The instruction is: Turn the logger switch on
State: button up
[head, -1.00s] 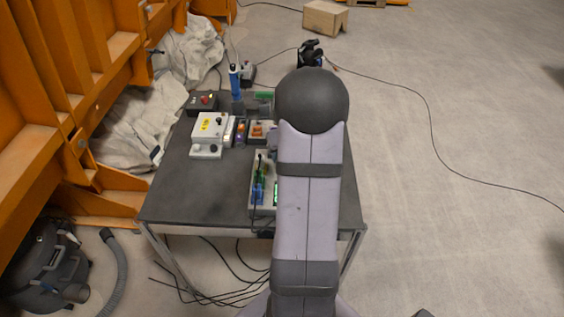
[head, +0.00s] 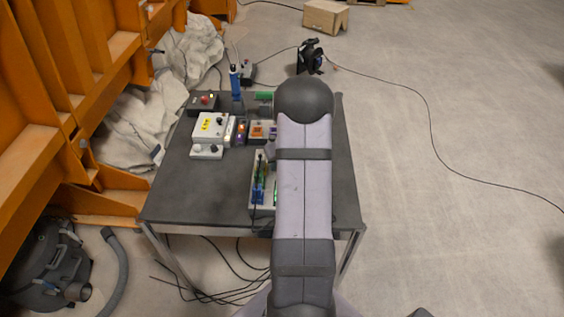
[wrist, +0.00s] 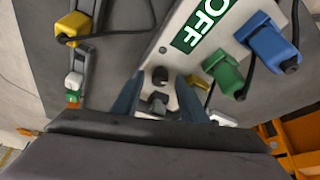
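The logger (head: 258,205) is a pale panel on the dark table, partly hidden by my arm in the head view. In the wrist view its pale face (wrist: 166,52) carries a green display (wrist: 201,24) reading OFF. A dark round knob (wrist: 160,75) and a small grey lever-like part (wrist: 157,99) sit below the display; I cannot tell which is the switch. My gripper (wrist: 158,90) is open, with its blue-grey fingers on either side of these parts. Whether a finger touches them is unclear. The head view hides my gripper behind my arm.
A green plug (wrist: 224,74) and a blue plug (wrist: 270,45) with black cables sit close beside the fingers.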

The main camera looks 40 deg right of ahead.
grip_shut()
